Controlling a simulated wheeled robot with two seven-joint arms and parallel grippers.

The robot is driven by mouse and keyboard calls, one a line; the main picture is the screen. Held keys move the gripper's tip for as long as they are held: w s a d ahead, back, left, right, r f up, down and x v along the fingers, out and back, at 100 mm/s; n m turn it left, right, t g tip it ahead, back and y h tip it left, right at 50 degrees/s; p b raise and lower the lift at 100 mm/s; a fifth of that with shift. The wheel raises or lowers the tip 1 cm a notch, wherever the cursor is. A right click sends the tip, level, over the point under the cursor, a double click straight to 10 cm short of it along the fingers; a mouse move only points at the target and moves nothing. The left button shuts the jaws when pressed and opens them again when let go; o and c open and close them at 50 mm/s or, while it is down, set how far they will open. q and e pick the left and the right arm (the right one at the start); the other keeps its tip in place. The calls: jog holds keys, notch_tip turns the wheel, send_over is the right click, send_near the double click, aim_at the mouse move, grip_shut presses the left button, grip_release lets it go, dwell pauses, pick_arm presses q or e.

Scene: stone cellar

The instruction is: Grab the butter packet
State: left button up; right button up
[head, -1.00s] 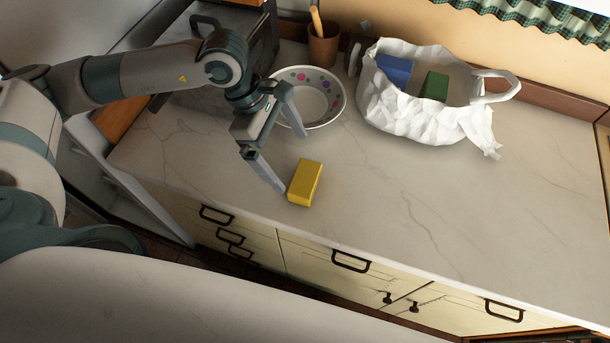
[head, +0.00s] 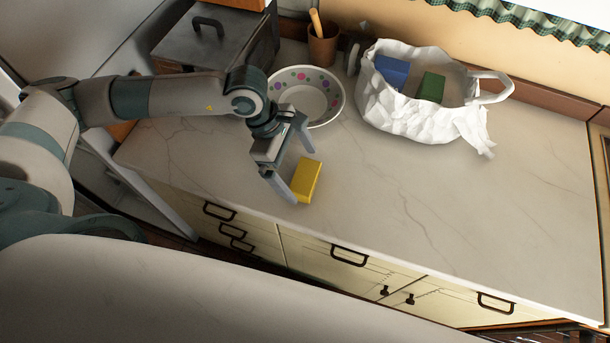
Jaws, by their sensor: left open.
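A yellow block-shaped packet (head: 307,181), which I take as the butter packet, lies on the pale marbled counter (head: 400,210) near its front edge. My left gripper (head: 303,175) is open, with one finger at the packet's left side and the other above and behind it toward the bowl. The packet's far left corner is close to the gap between the fingers. Whether either finger touches it I cannot tell. My right gripper is not in the head view.
A white bowl with coloured dots (head: 333,90) stands just behind the gripper. A white bag (head: 400,115) with a blue box (head: 391,70) and a green box (head: 431,87) stands behind right. A brown pot (head: 323,50) is at the back. The counter's right side is clear.

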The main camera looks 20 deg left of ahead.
aim_at(304, 175)
pick_arm(q)
jog(key=shift+d+f+p, duration=0.15)
jog(key=shift+d+p, duration=0.15)
jog(key=shift+p, duration=0.05)
jog(key=shift+p+x, duration=0.55)
jog(key=shift+x, duration=0.5)
jog(key=shift+d+f, duration=0.1)
jog(key=shift+f, duration=0.4)
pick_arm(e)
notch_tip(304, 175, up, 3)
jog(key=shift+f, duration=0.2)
pick_arm(q)
jog(key=c, duration=1.3)
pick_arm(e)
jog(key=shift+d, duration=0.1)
